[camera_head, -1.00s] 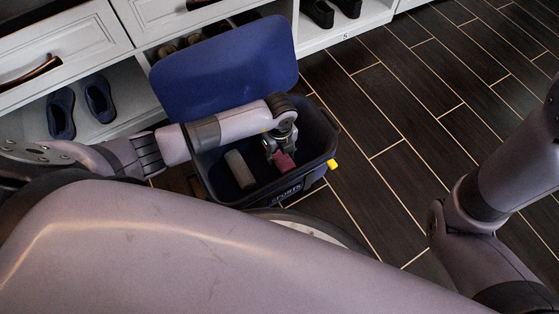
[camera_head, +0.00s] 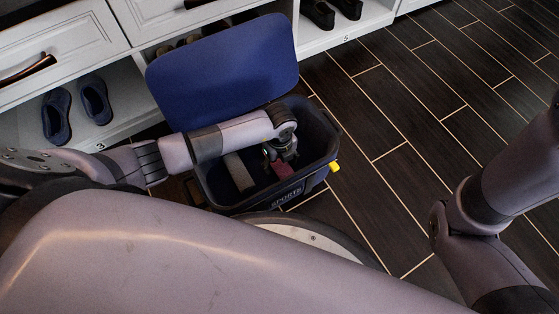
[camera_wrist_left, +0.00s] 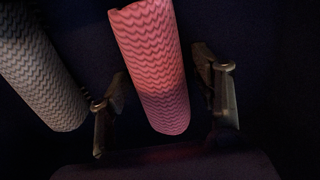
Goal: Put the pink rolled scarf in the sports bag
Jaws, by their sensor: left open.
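The pink rolled scarf (camera_head: 281,167) is inside the open dark blue sports bag (camera_head: 246,204), on the right side of its inside. In the left wrist view the pink scarf (camera_wrist_left: 154,62) lies between the two fingers, with a gap on each side. My left gripper (camera_head: 279,156) is open and reaches down into the bag over the scarf. It also shows in the left wrist view (camera_wrist_left: 168,112). The gripper and wrist hide part of the scarf in the head view. My right arm shows at the right, but its gripper is outside the picture.
A grey rolled item (camera_head: 239,173) lies in the bag left of the scarf; it also shows in the left wrist view (camera_wrist_left: 38,70). The bag's blue lid (camera_head: 222,70) stands open against the white shoe cabinet (camera_head: 125,112). The dark floor (camera_head: 400,110) to the right is clear.

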